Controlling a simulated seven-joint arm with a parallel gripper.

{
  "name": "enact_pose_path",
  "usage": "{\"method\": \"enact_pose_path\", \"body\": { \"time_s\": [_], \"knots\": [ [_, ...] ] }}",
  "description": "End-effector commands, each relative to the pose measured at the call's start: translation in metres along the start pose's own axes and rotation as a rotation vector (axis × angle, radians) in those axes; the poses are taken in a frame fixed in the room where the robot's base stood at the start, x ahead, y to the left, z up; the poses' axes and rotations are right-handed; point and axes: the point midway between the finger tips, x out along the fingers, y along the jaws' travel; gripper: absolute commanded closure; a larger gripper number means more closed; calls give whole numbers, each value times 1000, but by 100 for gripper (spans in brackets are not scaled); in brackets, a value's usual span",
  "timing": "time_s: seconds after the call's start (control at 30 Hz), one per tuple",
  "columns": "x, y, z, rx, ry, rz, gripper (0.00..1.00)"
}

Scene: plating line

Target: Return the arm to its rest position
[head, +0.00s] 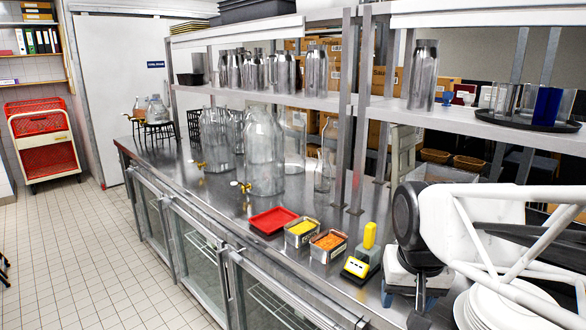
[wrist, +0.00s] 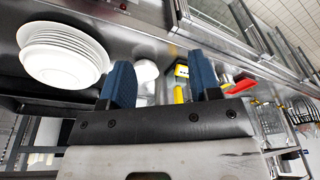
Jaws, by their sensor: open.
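My gripper (wrist: 162,80) shows in the wrist view as two blue fingers spread apart, with nothing between them gripped. It is above the steel counter (head: 225,190), with a stack of white plates (wrist: 62,55) to its left in that view. A small white round item (wrist: 146,72) and a yellow-and-black item (wrist: 181,71) show beyond the gap between the fingers. In the head view my white arm with its black joint fills the right side, over the counter's near end.
A red tray (head: 272,220), a yellow-filled container (head: 302,231), an orange-filled container (head: 328,244) and a yellow-handled item (head: 369,240) sit near my arm. Plates (head: 512,306) stand below it. Glass dispensers (head: 264,155) and shelf posts (head: 343,120) rise behind.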

Motion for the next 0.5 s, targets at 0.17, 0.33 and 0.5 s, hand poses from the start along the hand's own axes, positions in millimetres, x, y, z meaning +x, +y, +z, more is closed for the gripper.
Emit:
{"method": "enact_pose_path", "body": {
  "time_s": [0.17,0.33,0.5],
  "knots": [
    [5,4,43,-65,21,-3,43],
    [10,6,68,-107,35,-3,43],
    [13,7,78,-126,39,-4,43]
  ]
}}
